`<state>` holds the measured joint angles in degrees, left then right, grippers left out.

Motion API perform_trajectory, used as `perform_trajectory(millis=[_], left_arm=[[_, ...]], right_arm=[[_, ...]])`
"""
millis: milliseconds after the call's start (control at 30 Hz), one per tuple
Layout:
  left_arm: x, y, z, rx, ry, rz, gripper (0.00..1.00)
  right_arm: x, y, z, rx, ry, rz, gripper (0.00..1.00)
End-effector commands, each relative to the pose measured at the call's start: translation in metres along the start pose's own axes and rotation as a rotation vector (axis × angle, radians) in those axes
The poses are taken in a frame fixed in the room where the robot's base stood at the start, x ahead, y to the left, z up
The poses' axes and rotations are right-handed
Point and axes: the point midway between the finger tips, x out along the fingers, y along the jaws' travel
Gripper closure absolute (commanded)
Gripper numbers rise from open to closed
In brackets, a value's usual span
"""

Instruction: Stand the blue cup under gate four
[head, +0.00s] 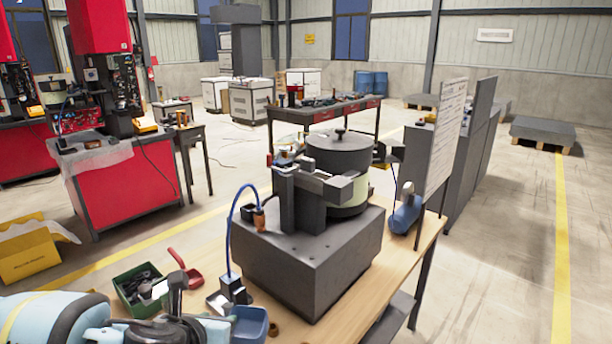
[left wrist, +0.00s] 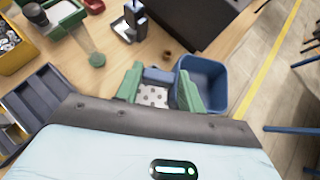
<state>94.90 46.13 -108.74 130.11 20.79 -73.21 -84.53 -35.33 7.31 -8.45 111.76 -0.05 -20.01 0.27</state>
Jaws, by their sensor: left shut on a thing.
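The blue cup (head: 249,325) is an open, square-sided container at the bottom of the head view, and it also shows in the left wrist view (left wrist: 211,77). My left gripper (left wrist: 158,92) has its two green fingers on either side of a small blue block at the cup's left side, seemingly the cup's grip. It is shut on it. The right finger lies against the cup's near left wall. The cup looks empty. Whether it touches the table is hard to tell. A feeder bowl (head: 338,152) stands on a dark base (head: 310,262). I cannot make out gate numbers. My right gripper is not in view.
A metal block with a blue hose (head: 232,291) stands beside the dark base. A green bin (head: 126,298) of dark parts and a red scoop (head: 190,277) lie left of it. A small brown piece (left wrist: 167,55) lies near the cup. A white board (head: 444,140) stands at the right.

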Motion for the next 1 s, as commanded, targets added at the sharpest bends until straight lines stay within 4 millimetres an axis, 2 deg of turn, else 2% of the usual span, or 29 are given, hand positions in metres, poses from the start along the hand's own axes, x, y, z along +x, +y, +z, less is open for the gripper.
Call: perform_trajectory(millis=[33, 100, 300, 1000], left_arm=[[0.001, 0.015, 0.001, -0.021, -0.002, 0.026, 0.93], [0.001, 0.031, 0.002, -0.041, -0.002, 0.052, 0.93], [0.001, 0.052, 0.001, -0.068, -0.002, 0.088, 0.93], [0.001, 0.052, 0.0, -0.07, 0.0, 0.088, 0.93]], right_arm=[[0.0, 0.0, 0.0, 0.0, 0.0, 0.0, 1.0], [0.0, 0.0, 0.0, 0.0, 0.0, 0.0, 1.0], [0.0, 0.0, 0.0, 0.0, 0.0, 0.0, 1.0], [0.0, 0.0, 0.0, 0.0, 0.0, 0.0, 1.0]])
